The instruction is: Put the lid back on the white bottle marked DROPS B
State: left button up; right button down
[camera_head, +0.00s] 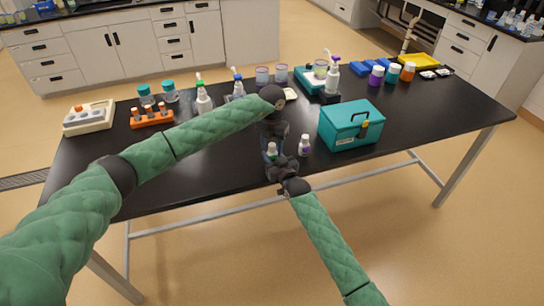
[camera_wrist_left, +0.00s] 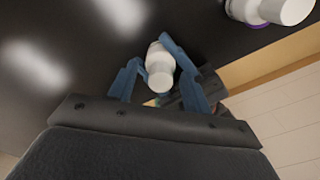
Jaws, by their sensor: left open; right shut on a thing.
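A small white bottle with a green mark (camera_head: 272,149) is upright at the table's front edge; it also shows in the left wrist view (camera_wrist_left: 159,56), with a narrower white top. My left gripper (camera_head: 270,140) points down over it, its blue fingers open on both sides of the bottle (camera_wrist_left: 152,52). My right gripper (camera_head: 274,163) is shut on this bottle from the front; its fingers are mostly hidden. A second white bottle with a purple mark (camera_head: 305,146) stands just to the right, also in the left wrist view (camera_wrist_left: 246,10). Neither label is readable. I cannot make out a separate lid.
A teal case (camera_head: 350,126) stands right of the bottles. An orange rack (camera_head: 152,119), spray bottles (camera_head: 203,103) and clear cups (camera_head: 262,76) stand farther back. The black table (camera_head: 220,165) is bare at the front left.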

pick_arm(q)
notch_tip(320, 180, up, 12)
dwell(0.6)
pick_arm(e)
jog(key=c, duration=0.9)
grip_release()
jog(key=shift+o, duration=0.2)
